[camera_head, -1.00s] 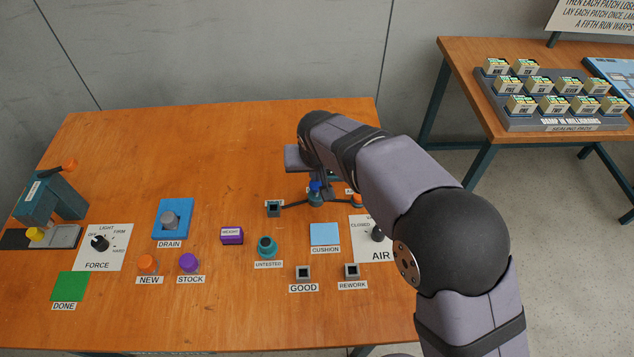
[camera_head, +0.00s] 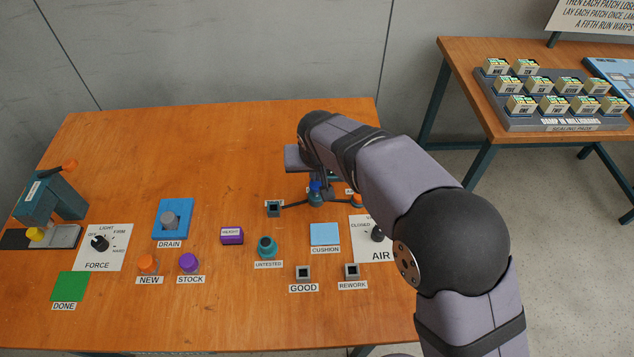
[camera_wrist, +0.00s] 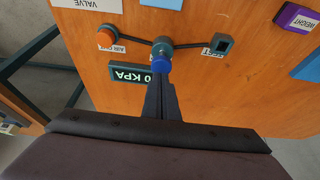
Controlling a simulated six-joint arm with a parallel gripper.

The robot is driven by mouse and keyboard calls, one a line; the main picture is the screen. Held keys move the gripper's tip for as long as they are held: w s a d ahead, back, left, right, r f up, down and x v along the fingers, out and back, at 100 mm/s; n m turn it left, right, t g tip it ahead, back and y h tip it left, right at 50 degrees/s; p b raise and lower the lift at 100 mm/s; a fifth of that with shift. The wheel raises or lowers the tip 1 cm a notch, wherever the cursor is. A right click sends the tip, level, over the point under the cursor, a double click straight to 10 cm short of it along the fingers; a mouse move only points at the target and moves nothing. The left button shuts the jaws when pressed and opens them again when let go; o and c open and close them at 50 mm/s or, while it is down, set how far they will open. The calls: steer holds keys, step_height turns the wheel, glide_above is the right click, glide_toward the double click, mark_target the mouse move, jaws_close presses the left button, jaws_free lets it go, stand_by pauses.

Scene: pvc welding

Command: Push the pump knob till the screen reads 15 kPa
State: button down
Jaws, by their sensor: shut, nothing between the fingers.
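The pump is a teal round body (camera_wrist: 163,44) with a blue knob (camera_wrist: 161,65) on top. The dark screen (camera_wrist: 128,74) is beside the pump and appears upside down in the wrist view. It shows "0 KPA"; the fingers may hide a digit before the 0.
An orange-knobbed part (camera_wrist: 106,37) and a dark square socket (camera_wrist: 222,45) flank the pump, linked by dark tubing. A purple block (camera_head: 232,236), a blue cushion pad (camera_head: 324,234) and a teal untested part (camera_head: 267,246) lie nearer the front. The table's back left is clear.

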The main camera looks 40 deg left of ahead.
mark_target(316, 184)
steer(key=shift+f, duration=0.2)
stand_by(0.3)
steer(key=shift+f+b, duration=1.3)
steer(key=shift+f, duration=0.45)
steer(key=shift+r, duration=0.2)
steer(key=shift+r+p, duration=1.85)
steer(key=shift+r, duration=0.45)
